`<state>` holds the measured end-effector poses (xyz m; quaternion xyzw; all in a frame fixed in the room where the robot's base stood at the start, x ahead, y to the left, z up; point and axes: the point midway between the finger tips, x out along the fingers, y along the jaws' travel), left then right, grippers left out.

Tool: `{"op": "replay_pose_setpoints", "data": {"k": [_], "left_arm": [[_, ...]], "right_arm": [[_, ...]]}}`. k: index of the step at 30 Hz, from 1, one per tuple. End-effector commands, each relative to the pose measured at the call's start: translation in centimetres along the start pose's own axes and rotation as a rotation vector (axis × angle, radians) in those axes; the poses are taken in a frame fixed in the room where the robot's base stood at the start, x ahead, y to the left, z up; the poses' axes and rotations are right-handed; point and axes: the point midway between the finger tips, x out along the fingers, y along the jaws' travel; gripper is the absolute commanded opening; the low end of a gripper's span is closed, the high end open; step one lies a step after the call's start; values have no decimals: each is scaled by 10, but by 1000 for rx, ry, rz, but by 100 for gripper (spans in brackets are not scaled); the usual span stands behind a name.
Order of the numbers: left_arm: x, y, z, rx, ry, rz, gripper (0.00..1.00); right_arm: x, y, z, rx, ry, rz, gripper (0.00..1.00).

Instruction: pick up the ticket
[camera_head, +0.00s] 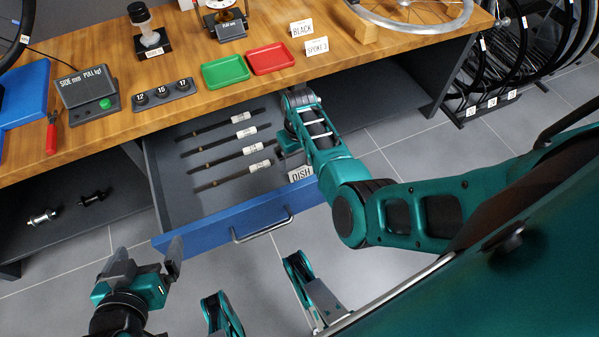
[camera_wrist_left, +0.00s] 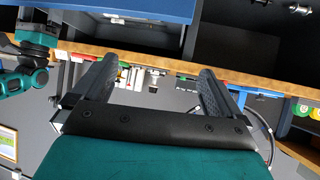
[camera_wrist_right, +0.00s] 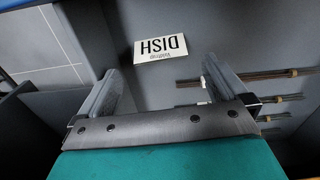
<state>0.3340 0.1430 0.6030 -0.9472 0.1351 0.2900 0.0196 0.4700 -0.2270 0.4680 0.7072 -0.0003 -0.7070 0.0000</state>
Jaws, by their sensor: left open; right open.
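The ticket (camera_head: 300,174) is a small white card with "DISH" in black letters. It lies in the right part of the open drawer (camera_head: 222,217), partly covered by my right arm in the head view. The right wrist view shows the whole card (camera_wrist_right: 160,48), upside down, beyond the fingertips and between their lines. My right gripper (camera_wrist_right: 162,76) is open and empty inside the drawer, apart from the card. In the head view my right gripper (camera_head: 290,160) is mostly hidden by its own wrist. My left gripper (camera_head: 148,256) is open and empty, in front of the drawer's left front corner.
Several dark rods (camera_head: 233,155) with white tags lie in the drawer, left of the card. The wooden bench (camera_head: 215,98) above holds a green tray (camera_head: 225,71), a red tray (camera_head: 270,58) and cards. The drawer's blue front and handle (camera_head: 262,231) stand out over the floor.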

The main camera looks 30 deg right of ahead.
Motion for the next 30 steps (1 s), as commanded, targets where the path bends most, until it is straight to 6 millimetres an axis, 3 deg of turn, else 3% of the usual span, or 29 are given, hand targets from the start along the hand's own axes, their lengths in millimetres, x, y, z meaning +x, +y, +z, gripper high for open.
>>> {"op": "replay_pose_setpoints", "data": {"k": [1,5,13,30], "left_arm": [[7,2,7,-5,-3,4,100],[10,7,9,-12,-2,16,100],[8,11,1,-11,7,24,100],[10,6,5,-8,0,16,100]], "right_arm": [[15,-1,2,-1,-2,-1,100],[32,-1,2,0,-2,-1,100],[32,-1,2,1,0,0,100],[32,-1,2,1,0,0,45]]}}
